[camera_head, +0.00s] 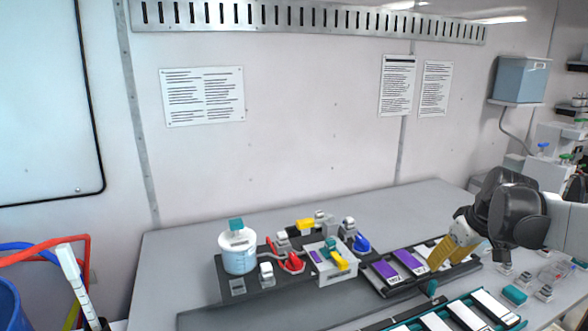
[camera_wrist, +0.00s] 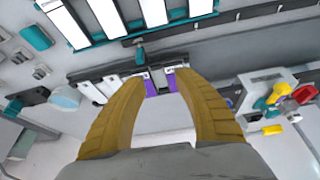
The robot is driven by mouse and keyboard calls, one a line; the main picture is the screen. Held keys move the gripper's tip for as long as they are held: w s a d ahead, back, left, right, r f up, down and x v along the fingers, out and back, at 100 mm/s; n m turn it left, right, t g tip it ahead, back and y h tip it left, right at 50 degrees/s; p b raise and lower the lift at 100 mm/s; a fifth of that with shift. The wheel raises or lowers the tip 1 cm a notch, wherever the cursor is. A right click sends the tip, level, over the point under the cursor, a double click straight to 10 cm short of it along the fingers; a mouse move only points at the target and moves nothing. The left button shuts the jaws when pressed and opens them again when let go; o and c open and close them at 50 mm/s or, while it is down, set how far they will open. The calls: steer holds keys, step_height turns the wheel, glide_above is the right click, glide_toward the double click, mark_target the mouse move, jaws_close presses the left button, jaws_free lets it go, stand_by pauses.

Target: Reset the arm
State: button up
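My arm reaches in from the right side of the head view. My gripper (camera_head: 443,255) points down and left, with its yellow fingers over the right part of the tray with purple-labelled cartridges (camera_head: 384,270). In the wrist view my gripper (camera_wrist: 160,80) has its two yellow fingers apart with nothing between them. The purple-labelled cartridges (camera_wrist: 151,88) show beyond the fingertips. I cannot tell the exact height above the tray.
A white tub with a teal cap (camera_head: 238,255) stands left on the grey table (camera_head: 190,240). A proportioner with red and blue handles and a yellow part (camera_head: 334,262) stands mid-table. A teal rack with white strips (camera_head: 470,315) lies at the front. Small parts (camera_head: 514,295) lie on the right.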

steer(key=s+a+r+m+t, duration=0.1)
steer(key=s+a+r, duration=0.2)
steer(key=s+a, duration=0.75)
steer(key=s+a+f+m+t+h, duration=0.1)
steer(key=s+a+f, duration=0.3)
steer(key=s+a, duration=0.5)
steer(key=shift+s+a+f+m+t, duration=0.3)
steer(key=shift+s+f+m+t, duration=0.15)
steer(key=shift+s, duration=0.35)
